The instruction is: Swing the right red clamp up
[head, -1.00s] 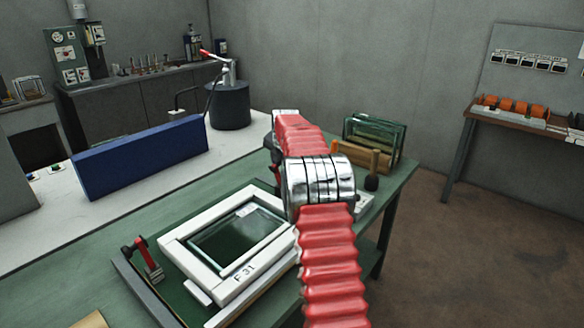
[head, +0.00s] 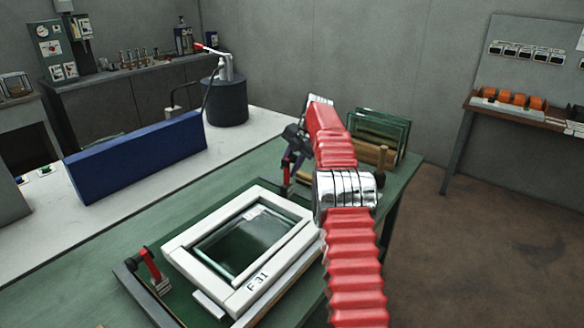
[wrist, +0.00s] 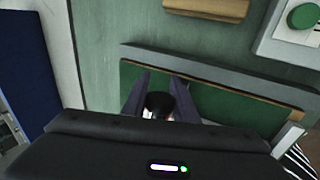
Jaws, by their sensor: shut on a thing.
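The right red clamp (head: 286,174) stands at the far edge of the fixture, beyond the white frame marked F 31 (head: 179,256). My gripper (head: 294,160) is at the top of this clamp, and its dark fingers partly hide it. In the wrist view my gripper (wrist: 160,92) is shut on the clamp's black knob (wrist: 158,103), which sits between the two fingers. The clamp's lower part is hidden there by my gripper body. The left red clamp (head: 150,268) leans at the near left corner of the frame, away from my gripper.
A blue panel (head: 135,158) stands on the white bench to the left. A rack with glass panes (head: 380,130) stands behind my arm at the table's far right. Green table top (head: 100,238) is clear between the fixture and the white bench.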

